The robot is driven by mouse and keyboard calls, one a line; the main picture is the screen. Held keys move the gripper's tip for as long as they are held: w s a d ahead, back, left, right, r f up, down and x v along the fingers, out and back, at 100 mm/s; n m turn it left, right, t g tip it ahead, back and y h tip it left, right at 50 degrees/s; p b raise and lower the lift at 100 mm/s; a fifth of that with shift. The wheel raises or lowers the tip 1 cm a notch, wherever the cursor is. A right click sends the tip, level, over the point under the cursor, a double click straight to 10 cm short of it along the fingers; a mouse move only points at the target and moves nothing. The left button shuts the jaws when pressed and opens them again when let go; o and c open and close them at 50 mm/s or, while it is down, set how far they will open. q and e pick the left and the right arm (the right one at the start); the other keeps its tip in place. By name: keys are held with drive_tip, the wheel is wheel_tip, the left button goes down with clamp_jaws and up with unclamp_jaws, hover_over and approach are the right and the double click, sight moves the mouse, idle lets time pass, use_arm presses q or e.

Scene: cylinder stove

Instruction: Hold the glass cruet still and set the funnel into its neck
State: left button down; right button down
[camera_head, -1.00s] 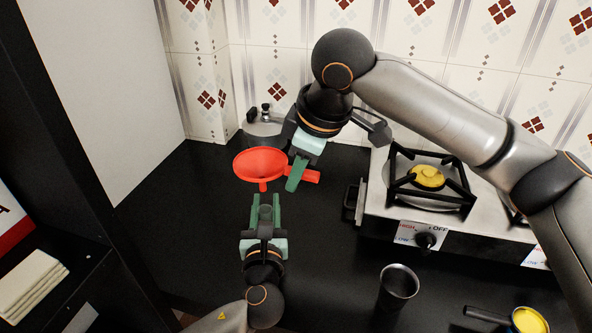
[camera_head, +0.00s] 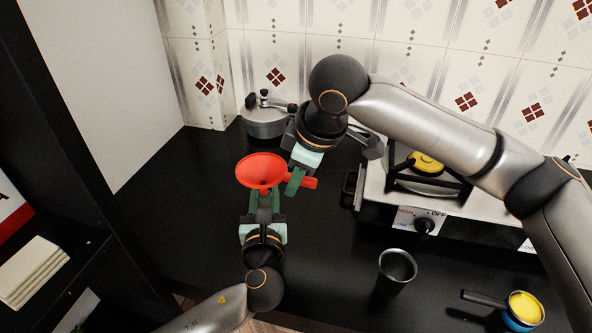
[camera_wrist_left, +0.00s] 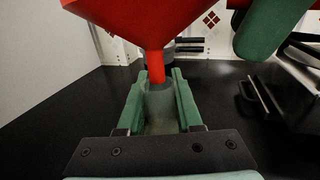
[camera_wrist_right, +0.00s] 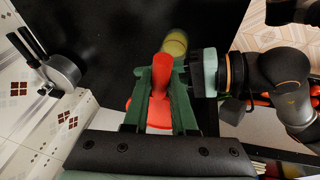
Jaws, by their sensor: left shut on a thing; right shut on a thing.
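The red funnel (camera_head: 262,170) is held upright by its side handle (camera_head: 305,182) in my right gripper (camera_head: 296,181), which is shut on it. The funnel is above my left gripper (camera_head: 264,203), shut on the clear glass cruet. In the left wrist view the cruet (camera_wrist_left: 159,100) stands between the green fingers, with the red stem (camera_wrist_left: 157,66) reaching down to its top. I cannot tell whether the stem tip is inside the neck. In the head view the funnel and fingers hide the cruet. The handle (camera_wrist_right: 160,85) also shows in the right wrist view.
A pot (camera_head: 265,122) stands at the back by the tiled wall. The stove (camera_head: 400,205) is to the right. A dark metal cup (camera_head: 397,268) and a pan with yellow contents (camera_head: 525,307) are at the front right. The counter left of the grippers is clear.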

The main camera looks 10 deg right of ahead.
drive_tip(key=shift+f, duration=1.15)
drive_tip(key=shift+f, duration=0.3)
drive_tip(key=c, duration=0.6)
unclamp_jaws()
drive_tip(key=shift+c, duration=0.2)
drive_tip(key=v, duration=1.2)
